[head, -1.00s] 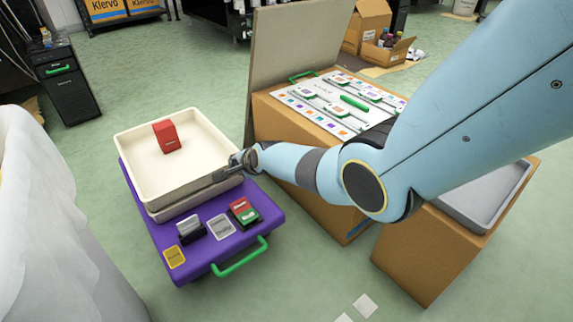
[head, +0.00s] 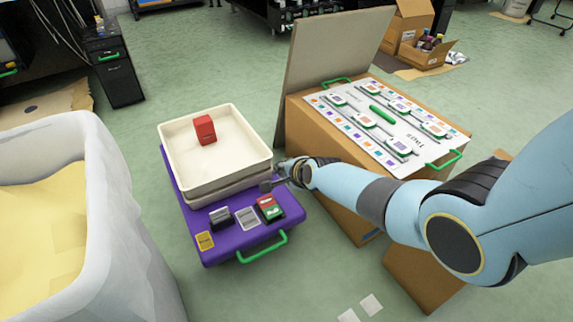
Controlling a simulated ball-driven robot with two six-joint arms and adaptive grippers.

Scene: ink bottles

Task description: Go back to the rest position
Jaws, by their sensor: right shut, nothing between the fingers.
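My right gripper (head: 268,185) is shut and empty. It is at the right edge of the purple cart (head: 215,250), beside the near right corner of the cream tray (head: 262,165). I cannot tell whether it touches the tray. My right arm comes in from the right side of the view. A red ink box (head: 205,130) stands inside the cream tray. My left gripper is not in the view.
Several small boxes and labels, among them a red and green one (head: 269,207), sit on the cart's front. A cardboard box (head: 320,190) carries a white board (head: 350,135) with green handles. A white bin (head: 105,190) stands at the left. Floor between is clear.

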